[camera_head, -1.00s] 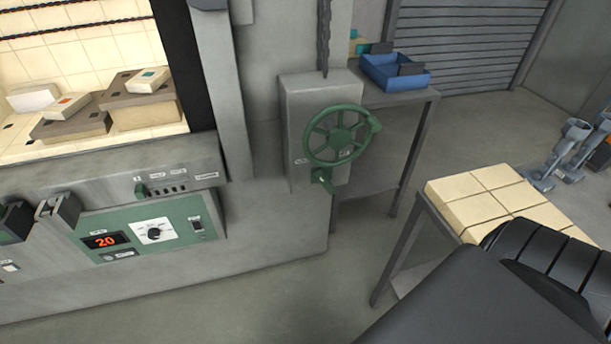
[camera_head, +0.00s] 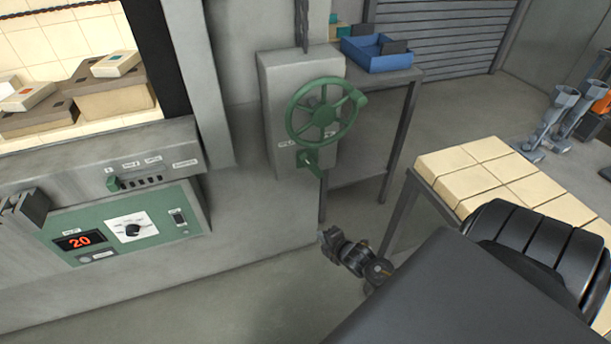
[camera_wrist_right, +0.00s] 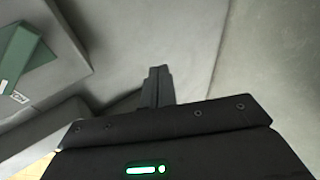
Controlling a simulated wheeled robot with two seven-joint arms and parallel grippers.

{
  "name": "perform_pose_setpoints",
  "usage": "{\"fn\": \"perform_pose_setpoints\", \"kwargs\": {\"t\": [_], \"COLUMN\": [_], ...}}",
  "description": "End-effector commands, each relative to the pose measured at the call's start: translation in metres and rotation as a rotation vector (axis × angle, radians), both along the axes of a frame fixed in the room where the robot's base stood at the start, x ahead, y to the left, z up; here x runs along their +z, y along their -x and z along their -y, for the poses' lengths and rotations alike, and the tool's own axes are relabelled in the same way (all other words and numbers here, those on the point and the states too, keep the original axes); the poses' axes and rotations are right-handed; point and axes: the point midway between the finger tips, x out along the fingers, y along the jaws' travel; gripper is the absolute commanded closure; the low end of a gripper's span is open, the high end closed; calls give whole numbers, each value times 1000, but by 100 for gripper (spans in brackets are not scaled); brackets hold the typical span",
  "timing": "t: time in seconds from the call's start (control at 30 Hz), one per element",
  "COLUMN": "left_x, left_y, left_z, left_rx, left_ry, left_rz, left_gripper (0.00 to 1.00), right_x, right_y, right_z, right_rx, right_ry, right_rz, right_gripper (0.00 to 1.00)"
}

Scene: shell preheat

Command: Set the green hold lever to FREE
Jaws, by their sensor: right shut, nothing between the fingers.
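A green lever (camera_head: 314,164) sticks out low on the grey gearbox, just below the green handwheel (camera_head: 323,112), and tilts down to the right. Small labels sit beside it, too small to read. My right gripper (camera_head: 327,239) is below and slightly right of this lever, apart from it, in front of the grey base. In the right wrist view its fingers (camera_wrist_right: 157,75) are together with nothing between them. A green piece with a white label (camera_wrist_right: 22,62) shows at that view's upper left; I cannot tell which part it is. My left gripper is not in view.
A green control panel (camera_head: 128,228) with a dial and a red 20 display is at left, below a small green slotted lever (camera_head: 113,183). A blue bin (camera_head: 378,55) stands on a shelf behind the wheel. Cream blocks (camera_head: 480,180) cover a table at right.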

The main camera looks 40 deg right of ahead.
Motion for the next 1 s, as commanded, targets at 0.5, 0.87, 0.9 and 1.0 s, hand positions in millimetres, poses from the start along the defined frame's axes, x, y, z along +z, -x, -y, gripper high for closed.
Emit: {"fn": "perform_pose_setpoints", "kwargs": {"t": [0.5,0.87,0.9,1.0], "left_x": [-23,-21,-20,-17], "left_y": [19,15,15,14], "left_z": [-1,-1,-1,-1], "left_rx": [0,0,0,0], "left_ry": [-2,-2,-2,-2], "left_rz": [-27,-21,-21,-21], "left_gripper": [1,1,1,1], "right_x": [175,174,173,171], "right_y": [-52,-62,-67,-84], "right_z": [3,4,4,5], "right_rx": [245,241,241,239], "right_ry": [533,529,529,527], "right_rz": [327,327,327,327], "right_gripper": [100,100,100,100]}}
